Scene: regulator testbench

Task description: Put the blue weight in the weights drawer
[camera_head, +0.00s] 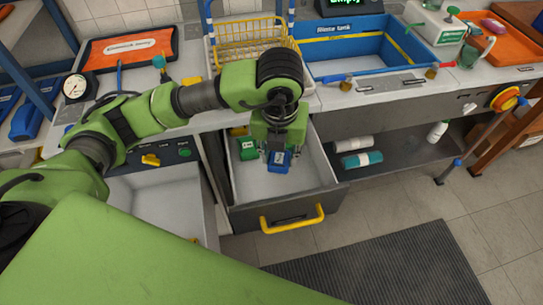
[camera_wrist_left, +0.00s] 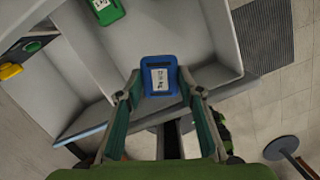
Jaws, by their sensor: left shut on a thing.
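The blue weight (camera_head: 280,162) has a white label and is held between the fingertips of my left gripper (camera_head: 278,153). In the left wrist view the blue weight (camera_wrist_left: 160,76) sits between both fingers of the gripper (camera_wrist_left: 159,85). The weights drawer (camera_head: 315,172) is pulled open, and the weight is over or within its opening; I cannot tell whether it touches the floor. A green weight (camera_head: 247,150) lies in the drawer, left of the blue one, and also shows in the left wrist view (camera_wrist_left: 106,10). My right gripper is not in view.
The drawer's yellow handle (camera_head: 292,218) faces the front. A yellow weight (camera_head: 238,131) is at the drawer's back left. The counter holds a yellow wire basket (camera_head: 253,42) and a blue waste tank (camera_head: 375,65). Bottles (camera_head: 361,159) lie on the lower shelf at right.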

